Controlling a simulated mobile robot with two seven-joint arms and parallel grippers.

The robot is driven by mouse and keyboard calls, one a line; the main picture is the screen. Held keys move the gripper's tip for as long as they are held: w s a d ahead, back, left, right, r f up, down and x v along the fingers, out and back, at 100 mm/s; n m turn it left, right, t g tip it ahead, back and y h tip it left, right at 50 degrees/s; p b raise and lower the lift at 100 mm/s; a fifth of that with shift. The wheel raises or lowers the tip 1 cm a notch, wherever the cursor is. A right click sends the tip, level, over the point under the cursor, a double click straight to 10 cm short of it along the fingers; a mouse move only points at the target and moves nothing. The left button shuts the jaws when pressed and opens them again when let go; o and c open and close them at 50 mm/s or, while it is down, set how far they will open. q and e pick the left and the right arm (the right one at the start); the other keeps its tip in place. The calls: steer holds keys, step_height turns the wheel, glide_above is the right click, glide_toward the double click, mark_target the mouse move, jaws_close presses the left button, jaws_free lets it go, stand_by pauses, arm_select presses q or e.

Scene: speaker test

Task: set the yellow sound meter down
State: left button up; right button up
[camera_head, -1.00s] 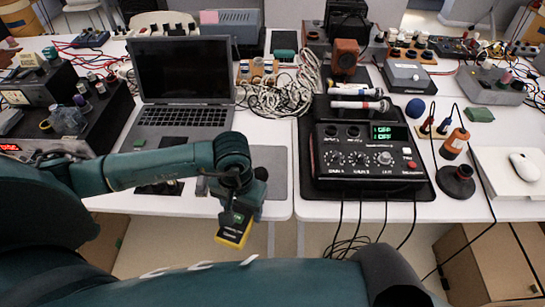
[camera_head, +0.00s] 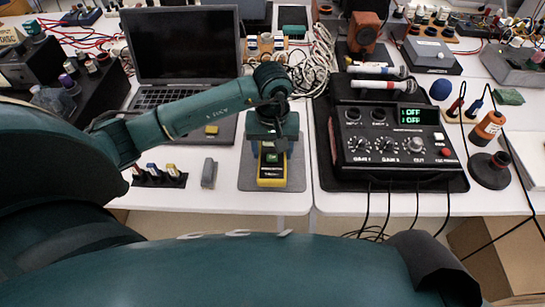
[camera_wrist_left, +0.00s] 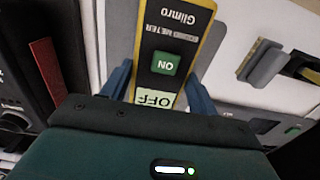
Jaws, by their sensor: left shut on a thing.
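The yellow sound meter (camera_head: 271,180) has a yellow rim and a dark face. It is over the grey mat (camera_head: 294,179) at the table's front edge, between the laptop and the black mixer. I cannot tell whether it touches the mat. My left gripper (camera_head: 270,143) is shut on the meter and hides its far part in the head view. In the left wrist view the meter (camera_wrist_left: 177,38) is between the blue fingers of my left gripper (camera_wrist_left: 160,88), with a green ON button and a pale panel reading OFF. My right gripper is not in view.
The black mixer (camera_head: 400,147) stands close to the right of the mat. A small grey block (camera_head: 209,173) and a strip of coloured plugs (camera_head: 156,177) lie to the left. The open laptop (camera_head: 182,50) stands behind my left arm. Cables hang over the front edge.

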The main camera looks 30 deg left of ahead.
mark_target(273, 151)
arm_select(q)
step_height(273, 151, down, 3)
steer(key=shift+f, duration=0.4)
steer(key=shift+f, duration=0.25)
steer(key=o, duration=0.8)
steer(key=shift+r, duration=0.1)
steer(key=o, duration=0.3)
